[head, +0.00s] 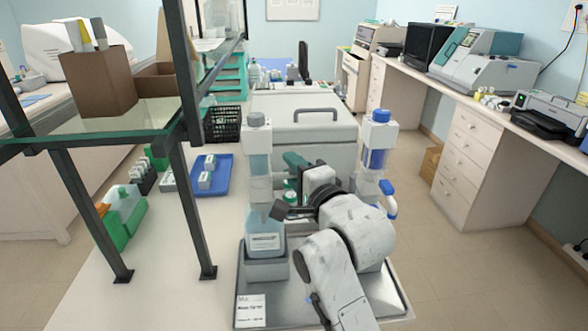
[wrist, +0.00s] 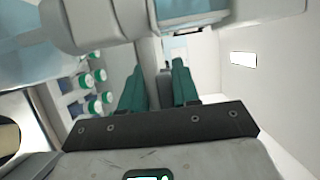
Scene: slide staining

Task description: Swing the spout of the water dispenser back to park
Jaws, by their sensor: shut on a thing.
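Two dispensers stand on the grey tray (head: 380,296). The left dispenser (head: 258,160) has a grey cap, a white collar and a pale blue bottle below. The right dispenser (head: 377,150) has a blue cap and a blue spout-like part low on its right side. Their labels are too small to read. My gripper (head: 294,160) is between them, its green fingers pointing away. In the wrist view, my gripper (wrist: 160,85) is shut on a thin grey piece (wrist: 164,82), seemingly the spout, mostly hidden between the fingers. A white dispenser body crosses the top of that view.
A large white lidded box (head: 306,107) stands behind the dispensers. Green-capped jars (wrist: 94,104) stand near my fingers. A blue tray (head: 212,178) with small boxes lies to the left, and a black-framed glass shelf (head: 130,112) overhangs that side. A white card (head: 250,310) lies in front.

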